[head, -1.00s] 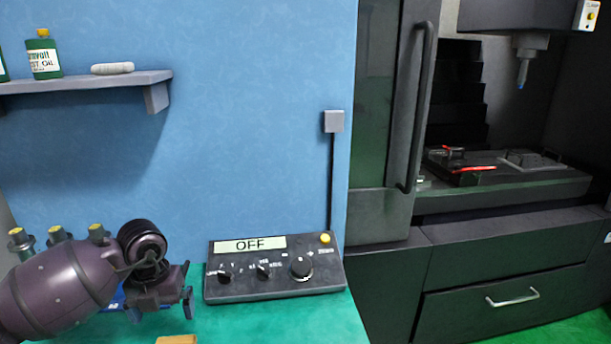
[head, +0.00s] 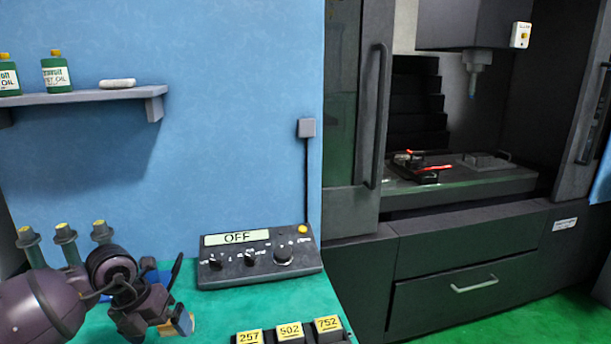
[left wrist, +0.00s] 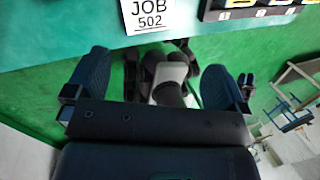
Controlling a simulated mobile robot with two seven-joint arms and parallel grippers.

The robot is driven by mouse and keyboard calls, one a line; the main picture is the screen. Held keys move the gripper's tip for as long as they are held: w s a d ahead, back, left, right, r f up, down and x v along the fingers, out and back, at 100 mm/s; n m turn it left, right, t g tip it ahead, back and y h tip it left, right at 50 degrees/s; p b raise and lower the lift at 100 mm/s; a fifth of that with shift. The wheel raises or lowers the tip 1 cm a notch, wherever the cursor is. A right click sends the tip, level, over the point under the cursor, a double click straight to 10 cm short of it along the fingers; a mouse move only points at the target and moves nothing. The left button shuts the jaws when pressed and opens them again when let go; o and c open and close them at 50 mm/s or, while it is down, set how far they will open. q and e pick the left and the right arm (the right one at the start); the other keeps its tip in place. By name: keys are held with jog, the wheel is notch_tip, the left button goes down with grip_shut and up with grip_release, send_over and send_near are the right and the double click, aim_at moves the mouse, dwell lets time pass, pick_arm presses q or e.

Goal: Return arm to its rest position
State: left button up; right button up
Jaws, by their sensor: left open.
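My left arm comes in from the lower left in the head view. Its left gripper (head: 181,297) is open and hangs over the green worktop (head: 215,315), to the left of the control box (head: 260,257). In the left wrist view the two blue finger pads (left wrist: 91,75) stand wide apart with nothing held between them. That view looks past the worktop's edge to the green floor. My right gripper is not in view.
Yellow-labelled bins (head: 290,335) stand at the worktop's front. Yellow-topped holders (head: 66,236) stand behind my arm. A shelf (head: 85,97) with green bottles is above. The erosion machine (head: 460,240) is at right. A JOB 502 card (left wrist: 150,14) lies on the worktop.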

pick_arm(q)
jog(key=w+d+r+n+t+h, duration=0.2)
jog(key=d+r+n+t+h, duration=0.2)
jog(key=d+r+t+h, duration=0.65)
jog(key=s+a+f+n+t+y, duration=0.25)
jog(key=a+f+n+y, duration=0.35)
jog(key=n, duration=0.5)
jog(key=s+a+f+n+t+y, duration=0.1)
jog(key=a+f+n+t+y, duration=0.2)
jog(key=f+n, duration=0.65)
jog(key=s+f+n+g+y, duration=0.2)
jog(key=s+f+n, duration=0.3)
jog(key=s+f, duration=0.3)
jog(key=s+a+f+n+g+y, duration=0.1)
jog(key=s+f+n, duration=0.4)
jog(key=s, duration=0.8)
notch_tip(320, 180, down, 3)
jog(key=g+y, duration=0.1)
jog(key=g, duration=0.1)
jog(key=shift+f+g+y, duration=0.15)
jog(key=shift+g+y, duration=0.2)
jog(key=shift+g, duration=0.05)
jog(key=shift+a, duration=0.15)
